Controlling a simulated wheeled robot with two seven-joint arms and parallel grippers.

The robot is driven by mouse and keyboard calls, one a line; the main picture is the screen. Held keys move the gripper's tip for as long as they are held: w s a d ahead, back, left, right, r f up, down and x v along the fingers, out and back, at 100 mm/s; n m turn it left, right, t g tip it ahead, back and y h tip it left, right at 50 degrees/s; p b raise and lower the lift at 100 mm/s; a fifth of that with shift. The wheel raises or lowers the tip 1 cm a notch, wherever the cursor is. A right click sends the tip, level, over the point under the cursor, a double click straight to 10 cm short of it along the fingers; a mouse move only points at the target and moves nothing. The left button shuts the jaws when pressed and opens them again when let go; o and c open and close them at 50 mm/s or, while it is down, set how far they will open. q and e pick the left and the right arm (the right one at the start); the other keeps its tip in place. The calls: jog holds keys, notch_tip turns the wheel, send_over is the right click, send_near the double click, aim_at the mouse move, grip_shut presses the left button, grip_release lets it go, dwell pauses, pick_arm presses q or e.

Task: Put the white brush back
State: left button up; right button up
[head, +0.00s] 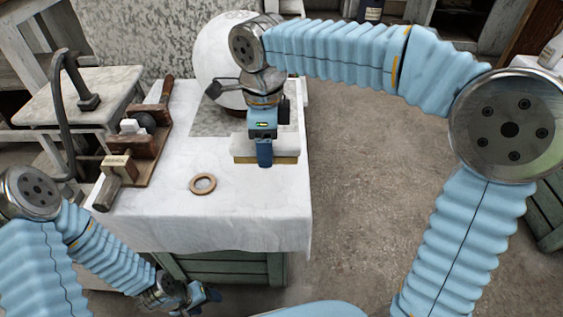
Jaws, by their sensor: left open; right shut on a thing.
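The white brush (287,143) appears to be the pale block with a tan lower edge at the right side of the cloth-covered table (250,215). My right gripper (264,158) comes down over it from above and is shut on it; the fingers hide part of its middle. I cannot tell whether it touches the table. My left gripper (193,298) is open and empty, low in front of the table.
A wooden rack with tools (150,150) and a pale-headed brush (118,166) lie at the table's left. The front of the cloth is clear.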

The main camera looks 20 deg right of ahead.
send_over(279, 172)
jog(key=f, duration=0.4)
jog(key=shift+s+a+f, duration=0.1)
jog(key=shift+s+a, duration=0.1)
jog(key=shift+a, duration=0.1)
jog(key=shift+w+d+f+b, duration=0.1)
jog(key=shift+d+f+b, duration=0.1)
jog(key=shift+f, duration=0.75)
jog(key=shift+w+d+f+b, duration=0.1)
jog(key=shift+f+b, duration=0.1)
jog(key=shift+f, duration=0.7)
jog(key=shift+f, duration=0.1)
jog(key=o, duration=0.7)
jog(key=shift+f, duration=0.15)
jog(key=shift+c, duration=0.2)
jog(key=o, duration=0.5)
jog(key=shift+c, duration=0.2)
jog(key=shift+r, duration=0.35)
notch_tip(279, 172, up, 12)
jog(key=p, duration=0.2)
